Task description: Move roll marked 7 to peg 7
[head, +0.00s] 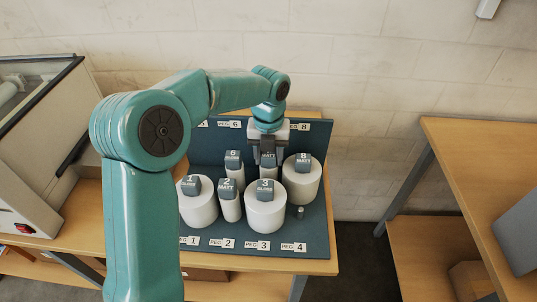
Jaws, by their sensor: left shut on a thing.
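My left gripper (267,152) is shut on a narrow white roll (268,172) with a grey tag reading MATT. The roll is in the back row, between the rolls marked 6 and 8. Its number is hidden by the gripper, and I cannot tell whether its foot is seated on a peg. The label for peg 7 on the back panel is hidden behind my gripper, between labels 6 (235,124) and 8 (300,127). My right gripper is not in view.
Roll 6 (236,172) and wide roll 8 (302,185) stand close on either side. Rolls 1 (199,208), 2 (230,208) and 3 (265,213) stand in front. Peg 4 (300,212) is bare. The laminator (30,150) is at left, another table (480,150) at right.

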